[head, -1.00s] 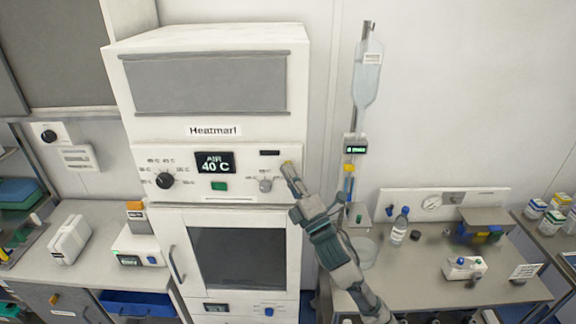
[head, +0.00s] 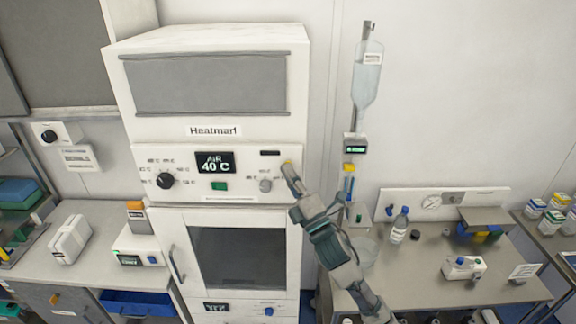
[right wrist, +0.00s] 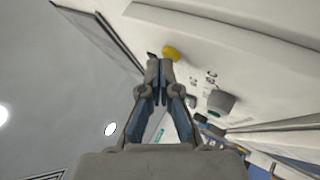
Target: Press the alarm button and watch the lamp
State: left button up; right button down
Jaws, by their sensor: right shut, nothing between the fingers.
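The white warming cabinet's control panel (head: 230,192) carries a small yellow button (head: 287,162) at its upper right edge. In the right wrist view the yellow button (right wrist: 171,53) shows just beyond my fingertips. A small dark rectangular window (head: 269,153), which may be the lamp, is to the button's left and looks unlit. My right gripper (head: 287,170) is shut and empty, its fingertips at or very near the button and partly covering it. The right wrist view shows the closed fingers (right wrist: 159,68); contact cannot be told. My left gripper is not in view.
The panel also has a black knob (head: 166,181), a display reading 40 C (head: 215,162), a green button (head: 219,186) and a grey knob (head: 265,185). A drip stand with a bag (head: 367,75) is right of the cabinet. A side table (head: 430,265) holds a bottle (head: 400,224).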

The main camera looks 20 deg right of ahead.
jog(key=shift+s+a, duration=0.15)
jog(key=shift+s, duration=0.4)
jog(key=s, duration=0.2)
jog(key=s+a+p, duration=0.1)
jog(key=s, duration=0.1)
jog(key=shift+s+a, duration=0.2)
jog(key=shift+s, duration=0.2)
dwell(0.3)
